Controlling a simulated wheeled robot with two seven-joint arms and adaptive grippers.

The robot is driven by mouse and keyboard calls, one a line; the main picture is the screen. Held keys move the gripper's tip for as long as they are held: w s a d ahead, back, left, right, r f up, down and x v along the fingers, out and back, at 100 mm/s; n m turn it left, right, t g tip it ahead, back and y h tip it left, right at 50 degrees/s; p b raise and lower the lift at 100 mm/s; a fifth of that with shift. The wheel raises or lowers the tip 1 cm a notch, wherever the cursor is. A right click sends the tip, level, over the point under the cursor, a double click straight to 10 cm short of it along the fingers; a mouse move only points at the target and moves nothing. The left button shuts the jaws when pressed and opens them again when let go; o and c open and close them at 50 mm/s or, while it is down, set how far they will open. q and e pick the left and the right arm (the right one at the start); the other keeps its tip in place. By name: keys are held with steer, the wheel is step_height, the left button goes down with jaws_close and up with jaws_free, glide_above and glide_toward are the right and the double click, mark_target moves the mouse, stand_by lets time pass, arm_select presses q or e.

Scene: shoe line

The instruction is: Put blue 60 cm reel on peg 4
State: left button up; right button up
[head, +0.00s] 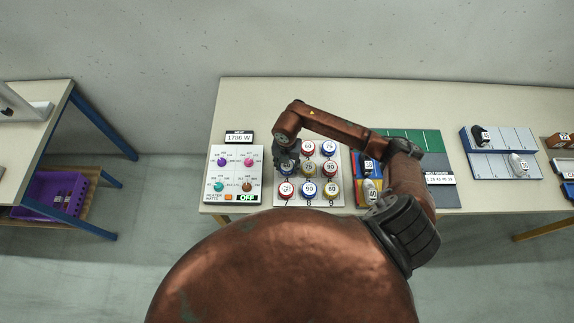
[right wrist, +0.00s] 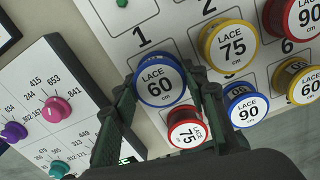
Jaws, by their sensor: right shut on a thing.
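The blue 60 cm reel (right wrist: 160,82) is between the fingers of my right gripper (right wrist: 163,95), which is shut on it. It sits over the cell below label 1, in the left column of the white peg board (right wrist: 128,38), where peg 4 is. The reel covers that peg, and I cannot tell whether it is fully down. In the head view my right gripper (head: 287,160) is over the left column, and the blue reel (head: 287,170) shows just below it. The peg 1 cell is empty, with a green peg (right wrist: 122,3). My left gripper is not in view.
A yellow 75 reel (right wrist: 230,45) stands right of the held reel, and a red 75 reel (right wrist: 186,128) is below it. Other reels fill the rest of the board. A heater panel with knobs (head: 234,175) lies left. My right arm crosses a green-and-grey board (head: 421,140).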

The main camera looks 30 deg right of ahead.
mark_target(287, 166)
steer(key=shift+f, duration=0.1)
steer(key=shift+f+b, duration=0.35)
steer(key=o, duration=1.2)
steer(key=shift+c, duration=0.2)
steer(key=shift+r, duration=0.15)
step_height(287, 166, up, 13)
